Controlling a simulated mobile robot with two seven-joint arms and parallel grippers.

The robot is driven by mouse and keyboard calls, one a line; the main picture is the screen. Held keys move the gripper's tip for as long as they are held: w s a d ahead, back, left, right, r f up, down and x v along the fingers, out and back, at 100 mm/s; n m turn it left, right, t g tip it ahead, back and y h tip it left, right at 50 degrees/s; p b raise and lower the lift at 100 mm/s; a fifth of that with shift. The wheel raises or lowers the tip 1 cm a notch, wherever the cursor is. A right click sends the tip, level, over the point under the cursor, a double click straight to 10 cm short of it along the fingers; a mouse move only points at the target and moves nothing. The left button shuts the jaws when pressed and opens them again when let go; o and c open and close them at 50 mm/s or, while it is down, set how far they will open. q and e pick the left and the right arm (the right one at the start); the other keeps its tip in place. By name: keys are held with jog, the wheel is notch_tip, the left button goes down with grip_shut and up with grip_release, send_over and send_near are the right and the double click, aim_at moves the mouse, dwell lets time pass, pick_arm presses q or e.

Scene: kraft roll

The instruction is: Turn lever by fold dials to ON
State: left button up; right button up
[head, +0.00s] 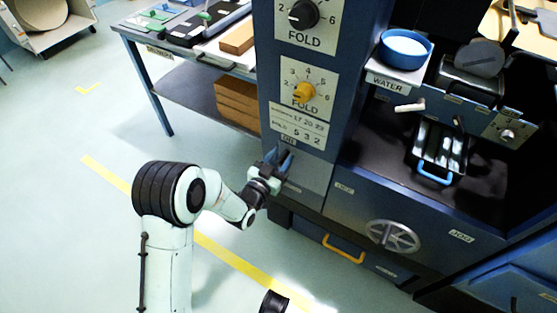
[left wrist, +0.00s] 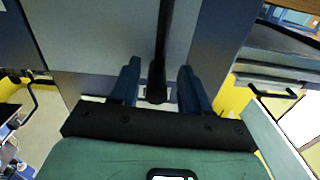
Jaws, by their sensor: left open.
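The lever shows in the left wrist view as a dark bar (left wrist: 161,45) with a blunt end, standing in front of a grey panel. My left gripper (left wrist: 158,78) is open, with one blue finger on each side of the bar; I cannot tell whether either finger touches it. In the head view the left gripper (head: 281,161) is at the blue-grey column, below the black fold dial (head: 303,14) and the yellow fold dial (head: 304,91). The lever is hidden or too small to make out there. A small label (head: 288,139) sits just above the gripper.
Right of the column is a blue machine with a handwheel (head: 392,237), a yellow drawer handle (head: 343,249) and a blue bowl (head: 404,49) marked water. A blue-legged table (head: 150,38) stands behind on the left.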

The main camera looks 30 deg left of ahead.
pick_arm(q)
jog(key=s+p, duration=0.2)
jog(key=s, duration=1.1)
jog(key=shift+s+a, duration=0.2)
jog(key=shift+a, duration=0.05)
pick_arm(e)
jog(key=w+r+t, duration=0.1)
jog(key=w+r, duration=0.3)
jog(key=shift+w+a+r+t, duration=0.15)
jog(key=shift+w+a+t, duration=0.2)
jog(key=shift+w+t, duration=0.05)
